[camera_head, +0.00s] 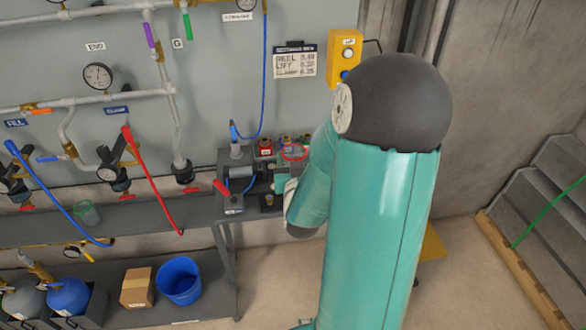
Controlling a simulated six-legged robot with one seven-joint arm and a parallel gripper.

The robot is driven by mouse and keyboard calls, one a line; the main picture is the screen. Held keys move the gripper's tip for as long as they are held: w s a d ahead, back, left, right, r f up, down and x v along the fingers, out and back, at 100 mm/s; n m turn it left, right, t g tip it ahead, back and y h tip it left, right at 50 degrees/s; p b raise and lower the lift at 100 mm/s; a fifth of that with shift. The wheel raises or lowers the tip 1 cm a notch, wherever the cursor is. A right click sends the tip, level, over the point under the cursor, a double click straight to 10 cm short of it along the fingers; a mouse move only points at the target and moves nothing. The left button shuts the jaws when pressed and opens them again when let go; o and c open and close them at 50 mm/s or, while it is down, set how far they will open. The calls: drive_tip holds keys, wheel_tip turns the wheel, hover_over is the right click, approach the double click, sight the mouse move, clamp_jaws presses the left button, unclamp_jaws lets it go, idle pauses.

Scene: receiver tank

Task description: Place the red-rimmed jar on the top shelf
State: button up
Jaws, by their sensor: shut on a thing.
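The red-rimmed jar (295,153) shows as a clear jar with a red ring at its mouth, just left of my teal arm. It looks upright, in front of a row of small bottles at the back of the bench. My gripper (280,182) is small in view and partly hidden by my forearm, just below and left of the jar. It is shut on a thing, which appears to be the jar. The contact between jaws and jar is too small to make out. Which shelf level lies under the jar is unclear.
Small bottles (265,147) stand behind the jar. A grey device with a red lever (222,188) is left of my gripper. A green-tinted jar (87,212) stands on the left shelf. A blue bucket (179,281) and cardboard box (138,287) sit below. Hoses hang along the wall.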

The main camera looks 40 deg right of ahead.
drive_tip(key=shift+s+d+f, duration=0.5)
drive_tip(key=shift+d+f, duration=1.7)
drive_tip(key=shift+s+d+f, duration=0.55)
drive_tip(key=shift+d+f, duration=1.65)
drive_tip(key=shift+d, duration=0.05)
drive_tip(key=shift+s+d+f, duration=0.5)
drive_tip(key=shift+d+f, duration=1.7)
drive_tip(key=shift+f, duration=0.15)
drive_tip(key=o, duration=1)
